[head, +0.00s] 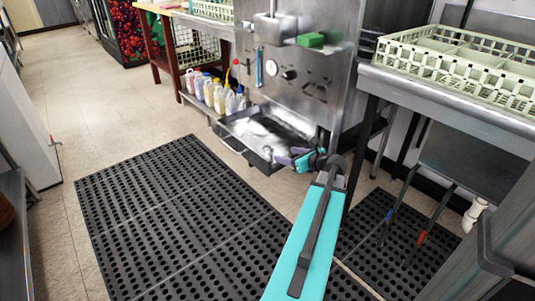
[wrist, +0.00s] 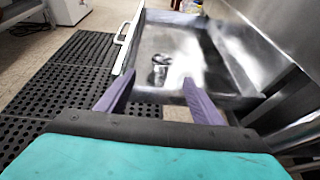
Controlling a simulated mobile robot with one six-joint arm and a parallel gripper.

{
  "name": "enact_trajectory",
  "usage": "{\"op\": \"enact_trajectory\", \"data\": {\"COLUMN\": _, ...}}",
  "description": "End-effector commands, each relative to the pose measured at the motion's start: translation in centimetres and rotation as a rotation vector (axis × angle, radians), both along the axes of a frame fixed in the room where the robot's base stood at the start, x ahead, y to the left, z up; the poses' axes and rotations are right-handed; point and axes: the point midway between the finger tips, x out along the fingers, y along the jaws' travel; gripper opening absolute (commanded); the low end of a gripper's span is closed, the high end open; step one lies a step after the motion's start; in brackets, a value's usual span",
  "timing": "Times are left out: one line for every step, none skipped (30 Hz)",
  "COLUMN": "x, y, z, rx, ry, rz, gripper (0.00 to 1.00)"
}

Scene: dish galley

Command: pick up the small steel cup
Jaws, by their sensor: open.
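A small shiny metal object, apparently the small steel cup (wrist: 159,72), sits inside a dark-walled open tray (wrist: 136,42) in the wrist view. Glare on the tray floor blurs its outline. My gripper (wrist: 158,82) has its two purple fingers apart with nothing between them. The cup appears beyond the fingertips, between them in the picture. In the head view, my gripper (head: 290,156) is at the right end of the tray (head: 237,143), below the steel machine. I cannot make out the cup there amid the bright glare.
The steel machine front (head: 300,70) rises behind the tray. Several bottles (head: 212,92) stand on a low shelf to the left. A green dish rack (head: 460,60) rests on the steel counter at right. Black perforated mats (head: 180,210) cover the floor, otherwise clear at left.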

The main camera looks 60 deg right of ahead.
Motion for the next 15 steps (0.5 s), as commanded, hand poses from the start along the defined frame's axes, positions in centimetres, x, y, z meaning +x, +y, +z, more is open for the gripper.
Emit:
{"op": "enact_trajectory", "data": {"x": -0.1, "y": -0.2, "z": -0.1, "rx": 0.000, "ry": 0.000, "rz": -0.002, "gripper": 0.61}}
{"op": "enact_trajectory", "data": {"x": 0.0, "y": -0.3, "z": -0.1, "rx": 0.000, "ry": 0.000, "rz": -0.003, "gripper": 0.61}}
{"op": "enact_trajectory", "data": {"x": 0.1, "y": -0.4, "z": -0.3, "rx": -0.001, "ry": 0.000, "rz": -0.004, "gripper": 0.61}}
{"op": "enact_trajectory", "data": {"x": 0.2, "y": -0.5, "z": -0.4, "rx": -0.001, "ry": 0.000, "rz": -0.004, "gripper": 0.61}}
{"op": "enact_trajectory", "data": {"x": 0.4, "y": -0.6, "z": -0.5, "rx": 0.000, "ry": 0.000, "rz": -0.004, "gripper": 0.61}}
{"op": "enact_trajectory", "data": {"x": 0.7, "y": -0.8, "z": -0.7, "rx": 0.000, "ry": 0.000, "rz": -0.005, "gripper": 0.61}}
{"op": "enact_trajectory", "data": {"x": 1.0, "y": -1.0, "z": -0.8, "rx": 0.000, "ry": 0.000, "rz": -0.005, "gripper": 0.61}}
{"op": "enact_trajectory", "data": {"x": 1.3, "y": -1.1, "z": -1.0, "rx": 0.000, "ry": 0.000, "rz": -0.006, "gripper": 0.61}}
{"op": "enact_trajectory", "data": {"x": 1.7, "y": -1.3, "z": -1.2, "rx": 0.000, "ry": 0.000, "rz": -0.006, "gripper": 0.61}}
{"op": "enact_trajectory", "data": {"x": 2.1, "y": -1.5, "z": -1.4, "rx": 0.000, "ry": 0.000, "rz": -0.007, "gripper": 0.61}}
{"op": "enact_trajectory", "data": {"x": 2.4, "y": -1.6, "z": -1.6, "rx": 0.000, "ry": 0.000, "rz": -0.007, "gripper": 0.61}}
{"op": "enact_trajectory", "data": {"x": 2.9, "y": -1.9, "z": -1.8, "rx": 0.000, "ry": 0.000, "rz": -0.007, "gripper": 0.61}}
{"op": "enact_trajectory", "data": {"x": 3.3, "y": -2.0, "z": -2.0, "rx": 0.000, "ry": 0.000, "rz": -0.007, "gripper": 0.61}}
{"op": "enact_trajectory", "data": {"x": 3.7, "y": -2.2, "z": -2.1, "rx": 0.000, "ry": 0.000, "rz": -0.007, "gripper": 0.61}}
{"op": "enact_trajectory", "data": {"x": 4.2, "y": -2.3, "z": -2.3, "rx": 0.000, "ry": 0.000, "rz": -0.006, "gripper": 0.61}}
